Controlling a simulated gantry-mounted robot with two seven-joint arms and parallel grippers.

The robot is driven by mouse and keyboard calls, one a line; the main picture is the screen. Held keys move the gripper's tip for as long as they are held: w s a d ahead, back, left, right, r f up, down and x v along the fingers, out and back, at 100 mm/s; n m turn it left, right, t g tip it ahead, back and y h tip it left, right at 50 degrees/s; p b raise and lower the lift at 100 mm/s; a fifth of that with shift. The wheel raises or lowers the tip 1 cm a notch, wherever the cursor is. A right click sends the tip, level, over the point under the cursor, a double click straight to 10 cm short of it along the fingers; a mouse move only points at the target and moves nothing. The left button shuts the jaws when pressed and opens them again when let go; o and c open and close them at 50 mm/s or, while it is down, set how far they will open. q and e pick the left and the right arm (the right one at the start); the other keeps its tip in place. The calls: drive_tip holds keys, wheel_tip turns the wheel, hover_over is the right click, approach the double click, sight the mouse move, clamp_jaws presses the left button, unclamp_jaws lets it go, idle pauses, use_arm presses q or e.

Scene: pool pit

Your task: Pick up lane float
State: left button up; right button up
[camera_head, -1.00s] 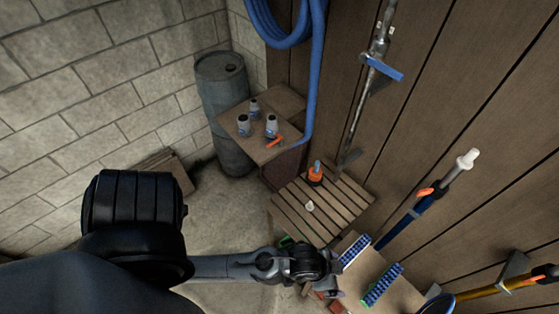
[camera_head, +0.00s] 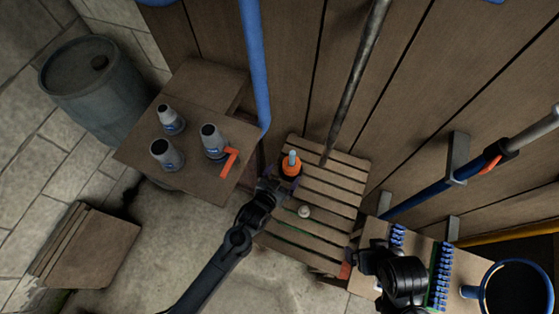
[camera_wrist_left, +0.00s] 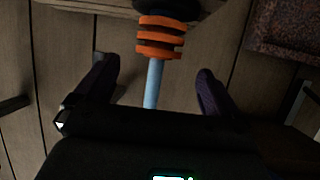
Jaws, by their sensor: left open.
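The lane float (camera_head: 291,165) is an orange ridged piece with a pale blue rod rising from its top. It stands upright on a slatted wooden table (camera_head: 328,172). My left gripper (camera_head: 271,184) is at its near left side, open. In the left wrist view the float (camera_wrist_left: 160,38) appears inverted, and its rod runs down between the two spread dark fingers of the left gripper (camera_wrist_left: 152,85). The fingers are apart from the orange rings. A dark arm part of mine is at the lower right; its jaws are not clear.
A small pale knob-like item (camera_head: 304,212) lies on the slats near the float. A side table (camera_head: 205,84) holds three bottles (camera_head: 212,141) and an orange item (camera_head: 230,161).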

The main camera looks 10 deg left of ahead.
sight(289, 168)
use_arm(q)
drive_tip(key=x, duration=0.3)
drive_tip(key=shift+w+d+f+b, duration=0.1)
drive_tip(key=shift+d+b, duration=0.15)
drive_tip(key=shift+b, duration=0.05)
drive_tip(key=shift+w+d+f, duration=0.2)
drive_tip(key=shift+w+f, duration=0.05)
drive_tip(key=shift+w, duration=0.3)
drive_tip(key=shift+b+x, duration=0.65)
drive_tip(key=shift+x, duration=1.5)
drive_tip(key=shift+r, duration=0.1)
drive_tip(key=c, duration=1)
drive_tip(key=shift+r, duration=0.1)
drive_tip(key=shift+c, duration=0.2)
drive_tip(key=shift+r, duration=0.75)
wheel_tip(289, 168, up, 16)
drive_tip(key=p, duration=0.3)
drive_tip(key=shift+r, duration=0.2)
